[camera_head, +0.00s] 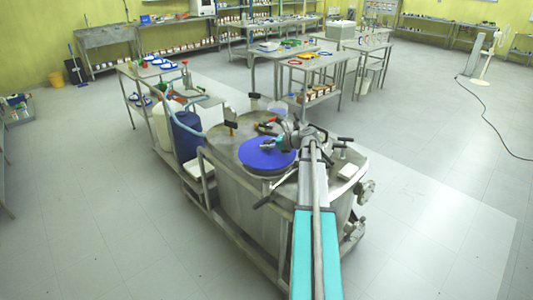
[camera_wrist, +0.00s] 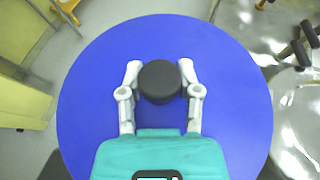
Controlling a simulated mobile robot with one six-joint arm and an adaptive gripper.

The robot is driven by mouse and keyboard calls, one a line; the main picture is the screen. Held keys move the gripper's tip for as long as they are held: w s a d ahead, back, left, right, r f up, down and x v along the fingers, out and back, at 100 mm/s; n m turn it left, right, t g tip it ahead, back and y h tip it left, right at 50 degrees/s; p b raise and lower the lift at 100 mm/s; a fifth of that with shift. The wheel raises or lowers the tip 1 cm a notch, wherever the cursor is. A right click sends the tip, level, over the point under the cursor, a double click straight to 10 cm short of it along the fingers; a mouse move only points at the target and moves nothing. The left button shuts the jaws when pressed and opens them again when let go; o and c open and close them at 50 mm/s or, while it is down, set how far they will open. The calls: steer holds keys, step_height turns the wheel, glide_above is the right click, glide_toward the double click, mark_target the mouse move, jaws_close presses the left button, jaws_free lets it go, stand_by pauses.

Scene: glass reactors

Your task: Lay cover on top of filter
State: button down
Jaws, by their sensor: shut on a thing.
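The cover is a round blue disc (camera_wrist: 235,110) with a black knob (camera_wrist: 160,81) at its middle. In the wrist view my gripper (camera_wrist: 160,80) has its two grey fingers on either side of the knob, shut on it. In the head view the blue cover (camera_head: 262,160) is over the left part of the top of a steel vessel (camera_head: 240,200), with my gripper (camera_head: 268,145) at it. The cover hides what is beneath it, so I cannot tell the filter apart or whether the cover touches it.
Valves and handles stand up from the vessel's top, such as a black-handled one (camera_head: 231,124). A blue drum (camera_head: 187,138) stands to the left. Tables with small items (camera_head: 300,55) stand behind. The floor on the right is open, with a cable and fan (camera_head: 487,60).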

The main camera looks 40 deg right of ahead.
mark_target(269, 150)
steer(key=shift+w+f+b, duration=0.15)
steer(key=shift+f+b, duration=1.25)
steer(key=shift+f, duration=0.25)
steer(key=shift+f, duration=0.15)
steer(key=shift+c, duration=1.5)
jaws_free()
steer(key=shift+r, duration=0.25)
steer(key=p+v, duration=0.4)
steer(key=v, duration=0.8)
steer(key=shift+f+p, duration=0.2)
steer(key=shift+p, duration=0.1)
